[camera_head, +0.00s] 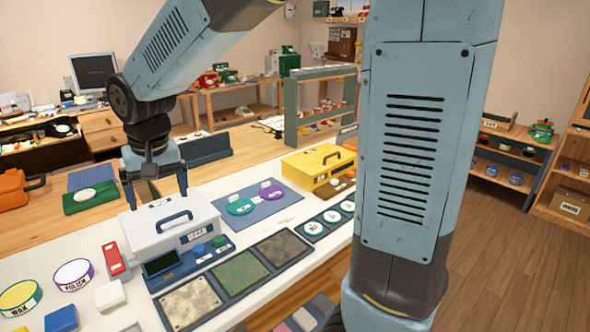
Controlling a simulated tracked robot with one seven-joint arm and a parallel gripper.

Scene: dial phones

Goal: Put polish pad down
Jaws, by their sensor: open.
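My gripper (156,188) points down with its fingers apart and nothing seen between them. It shows at the back edge of the white lidded box (203,227); I cannot tell how high it is above it. A round tin marked POLISH (73,275) with a purple rim stands at the left of the white counter. A purple round pad (270,193) and a teal round pad (240,206) lie side by side on a blue mat (278,214) right of the box. No pad's own label is readable, so which is the polish pad cannot be told for sure.
A yellow box (318,165) stands behind the mat. Textured square plates (238,276) lie in front of the box. A WAX tin (18,298) and a red-and-white item (115,260) stand left. A green tray (92,197) lies behind. My arm column hides the right middle.

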